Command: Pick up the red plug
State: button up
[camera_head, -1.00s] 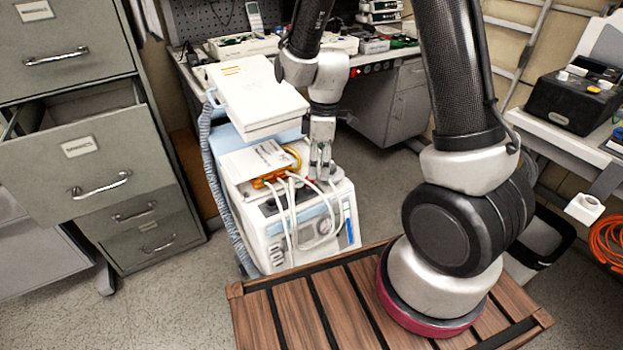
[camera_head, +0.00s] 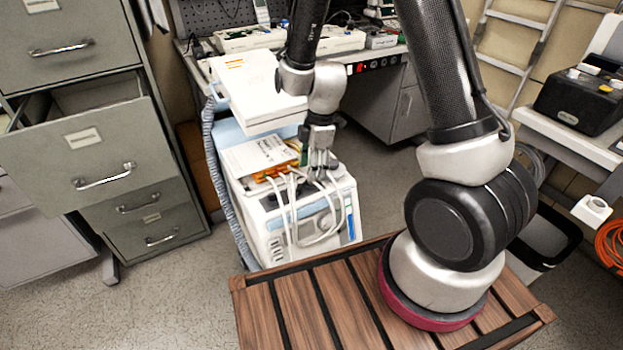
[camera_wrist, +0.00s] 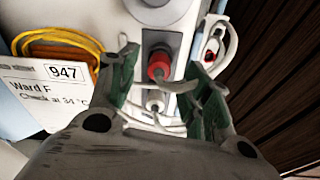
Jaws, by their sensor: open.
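The red plug (camera_wrist: 158,67) shows in the wrist view, seated in a dark socket on the pale panel of the pump unit (camera_head: 280,225). My gripper (camera_wrist: 163,68) is open, with one green-padded finger on each side of the plug in the picture. No contact between fingers and plug is clear. A white plug (camera_wrist: 155,100) with a pale cable sits just below the red one. In the head view my gripper (camera_head: 319,172) points down at the top of the unit, and I cannot make out the red plug there.
White cables (camera_head: 290,210) loop over the unit's front. A labelled card (camera_wrist: 45,92) and a yellow-orange cable coil (camera_wrist: 60,45) lie to the left in the wrist view. Another red-tipped connector (camera_wrist: 210,48) is at right. A slatted wooden platform (camera_head: 290,312) stands in front.

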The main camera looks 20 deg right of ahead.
jog(key=f, duration=0.3)
jog(key=shift+w+a+f, duration=0.1)
jog(key=shift+a, duration=0.1)
grip_shut()
notch_tip(320, 180, up, 10)
jog(key=shift+r, duration=0.1)
dwell(0.5)
